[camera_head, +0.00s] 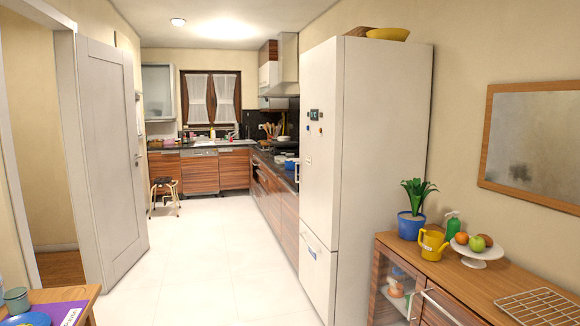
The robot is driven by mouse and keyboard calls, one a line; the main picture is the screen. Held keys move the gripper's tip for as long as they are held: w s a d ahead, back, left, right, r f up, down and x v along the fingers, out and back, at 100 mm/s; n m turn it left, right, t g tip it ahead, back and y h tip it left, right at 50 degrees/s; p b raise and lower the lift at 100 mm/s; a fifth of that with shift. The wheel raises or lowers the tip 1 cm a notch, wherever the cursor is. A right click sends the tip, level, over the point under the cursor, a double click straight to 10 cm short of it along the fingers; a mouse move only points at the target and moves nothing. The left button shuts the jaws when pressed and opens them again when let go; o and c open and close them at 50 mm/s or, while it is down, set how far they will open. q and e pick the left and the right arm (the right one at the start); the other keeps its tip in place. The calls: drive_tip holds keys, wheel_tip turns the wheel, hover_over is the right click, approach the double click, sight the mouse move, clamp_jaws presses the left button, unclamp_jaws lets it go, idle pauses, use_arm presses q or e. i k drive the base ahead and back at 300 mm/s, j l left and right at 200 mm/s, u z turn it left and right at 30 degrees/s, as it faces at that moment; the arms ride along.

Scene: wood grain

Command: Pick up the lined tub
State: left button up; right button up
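I cannot make out a lined tub for certain in the head view. Small items, one of them pink, stand on the far counter (170,147) by the window, too small to tell apart. Neither my left nor my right gripper is in view.
A tall white fridge (325,150) stands right of centre, with a yellow bowl (388,34) on top. A wooden sideboard (480,290) at right bears a plant, watering can and fruit stand. A table corner (93,292) is lower left. A stool (165,188) stands far back. White floor (200,260) is clear.

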sight(279, 160)
drive_tip(key=i+j+u, duration=0.1)
drive_tip(key=i+u, duration=0.15)
drive_tip(key=i, duration=0.6)
drive_tip(key=i+u, duration=0.1)
drive_tip(key=i, duration=4.65)
drive_tip(key=i+z, duration=0.1)
drive_tip(key=i, duration=0.45)
drive_tip(key=i+j+z, duration=0.1)
drive_tip(key=i, duration=0.4)
drive_tip(key=i+j, duration=0.15)
drive_tip(key=i, duration=0.4)
drive_tip(key=i+j+z, duration=0.15)
drive_tip(key=i, duration=0.35)
